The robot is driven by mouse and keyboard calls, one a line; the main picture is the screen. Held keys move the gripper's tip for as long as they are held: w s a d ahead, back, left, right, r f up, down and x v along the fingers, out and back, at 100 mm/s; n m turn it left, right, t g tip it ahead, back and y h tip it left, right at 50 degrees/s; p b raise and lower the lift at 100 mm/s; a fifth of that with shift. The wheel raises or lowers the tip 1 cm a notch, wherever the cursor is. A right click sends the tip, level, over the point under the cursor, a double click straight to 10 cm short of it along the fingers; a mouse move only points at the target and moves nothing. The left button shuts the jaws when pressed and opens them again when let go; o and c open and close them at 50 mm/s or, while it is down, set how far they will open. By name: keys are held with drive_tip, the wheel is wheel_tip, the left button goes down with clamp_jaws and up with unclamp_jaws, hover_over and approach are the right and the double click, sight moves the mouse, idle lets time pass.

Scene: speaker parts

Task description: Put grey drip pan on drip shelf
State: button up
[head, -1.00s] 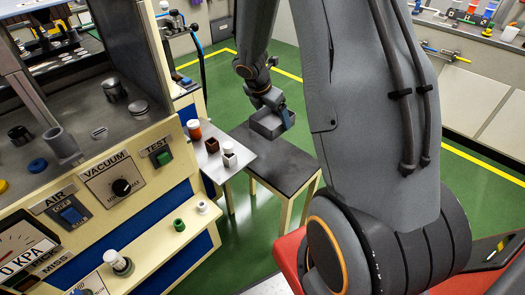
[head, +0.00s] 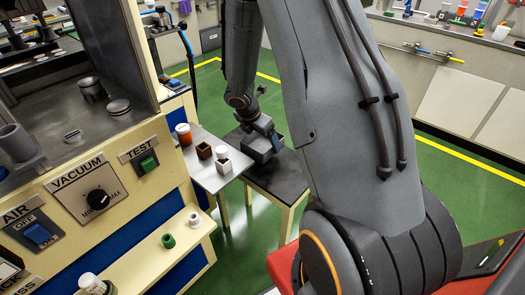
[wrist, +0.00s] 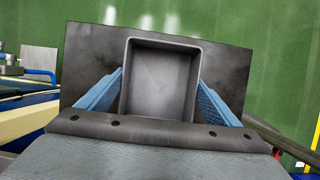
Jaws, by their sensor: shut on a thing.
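The grey drip pan (wrist: 159,82) is an open, empty rectangular box. In the wrist view it sits between the two blue fingers of my gripper (wrist: 158,97), which is shut on its sides. In the head view the pan (head: 256,152) hangs level or nearly so over the left part of a dark table; I cannot tell the gap below it. A pale metal shelf (head: 208,176) beside the machine, left of the pan, may be the drip shelf; I cannot be sure which one it is.
The dark table (head: 285,182) is bare around the pan. An orange jar (head: 184,135), a brown cup (head: 204,151) and white cups (head: 222,160) stand on the pale shelf. The machine's cream ledge (head: 150,250) holds a green ring (head: 168,241) and white pieces.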

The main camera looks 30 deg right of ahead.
sight(263, 148)
drive_tip(key=shift+f+b, duration=0.35)
drive_tip(key=shift+f, duration=1.8)
drive_tip(key=shift+f, duration=0.15)
drive_tip(key=o, duration=1)
